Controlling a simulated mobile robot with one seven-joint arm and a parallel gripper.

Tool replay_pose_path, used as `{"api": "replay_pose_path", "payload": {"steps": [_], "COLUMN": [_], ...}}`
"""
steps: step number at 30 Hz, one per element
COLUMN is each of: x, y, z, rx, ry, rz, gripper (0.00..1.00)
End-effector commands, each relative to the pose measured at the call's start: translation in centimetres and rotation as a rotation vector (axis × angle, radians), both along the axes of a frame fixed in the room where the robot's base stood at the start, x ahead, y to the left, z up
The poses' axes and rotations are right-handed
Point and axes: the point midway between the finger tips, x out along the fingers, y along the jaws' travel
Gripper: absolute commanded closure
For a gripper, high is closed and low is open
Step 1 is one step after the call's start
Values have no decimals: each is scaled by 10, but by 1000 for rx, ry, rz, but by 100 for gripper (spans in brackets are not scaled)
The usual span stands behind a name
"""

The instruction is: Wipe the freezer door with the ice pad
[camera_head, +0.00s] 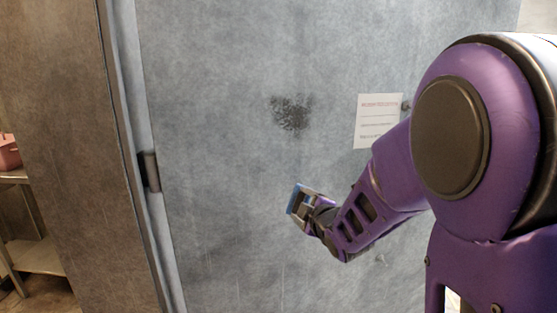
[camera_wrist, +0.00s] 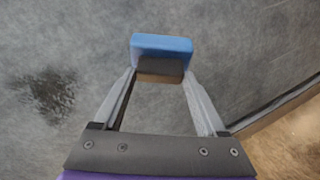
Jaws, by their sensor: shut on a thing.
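The freezer door (camera_head: 220,180) is a large grey, mottled panel filling most of the head view. A dark speckled smudge (camera_head: 291,112) is on its upper middle; it also shows at the left of the wrist view (camera_wrist: 48,92). My gripper (camera_head: 303,203) is in front of the door, below the smudge. It is shut on the ice pad, a blue block with a darker underside, seen between the fingertips in the wrist view (camera_wrist: 162,45). The pad (camera_head: 294,198) also shows as a small blue edge in the head view. I cannot tell whether the pad touches the door.
A white paper notice (camera_head: 377,120) is on the door right of the smudge. A dark hinge or latch (camera_head: 149,171) is at the door's left edge, beside a brown wall (camera_head: 60,130). A shelf (camera_head: 30,256) with a pink container (camera_head: 9,152) stands far left.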

Motion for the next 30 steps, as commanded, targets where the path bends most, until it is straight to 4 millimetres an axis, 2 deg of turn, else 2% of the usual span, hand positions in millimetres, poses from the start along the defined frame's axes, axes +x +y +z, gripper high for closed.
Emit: {"api": "replay_pose_path", "payload": {"steps": [1,3,6,9,12,17,30], "x": [-2,-9,-22,-35,-44,-45,-4], "y": [8,22,38,49,55,58,70], "z": [24,60,101,130,147,155,156], "rx": [-4,-2,11,26,38,42,41], "ry": [-88,-195,-309,-382,-420,-437,-434], "rz": [65,158,258,321,357,373,371], "gripper": [70,70,70,70,70,70,70]}}
